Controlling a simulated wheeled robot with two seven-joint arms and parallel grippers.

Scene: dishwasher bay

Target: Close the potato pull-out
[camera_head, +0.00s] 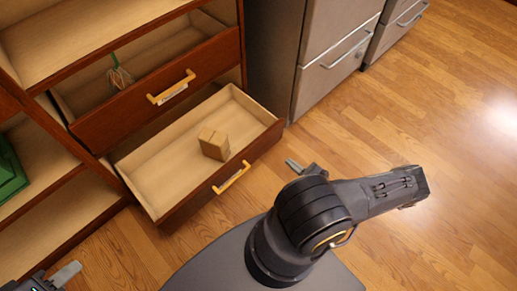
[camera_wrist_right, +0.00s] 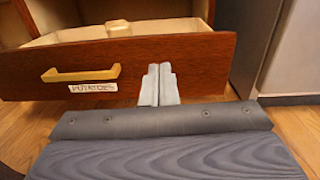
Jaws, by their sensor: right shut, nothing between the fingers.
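The potato pull-out (camera_head: 262,146) is the lower drawer. It stands open with a small tan block-like box (camera_head: 214,143) inside. In the right wrist view its brown front (camera_wrist_right: 200,62) carries a yellow handle (camera_wrist_right: 82,73) and a "POTATOES" label (camera_wrist_right: 93,88). My right gripper (camera_head: 298,166) is shut and empty, to the right of the handle. Its fingertips (camera_wrist_right: 159,70) are at the drawer front; I cannot tell whether they touch. My left gripper (camera_head: 64,274) is at the bottom left corner, mostly cut off, away from the drawer.
An upper drawer (camera_head: 155,98) with a yellow handle is also partly open and holds a netted bundle (camera_head: 119,76). A green item (camera_head: 10,168) sits on a left shelf. Grey cabinets (camera_head: 330,60) stand to the right. The wooden floor (camera_head: 440,120) at right is clear.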

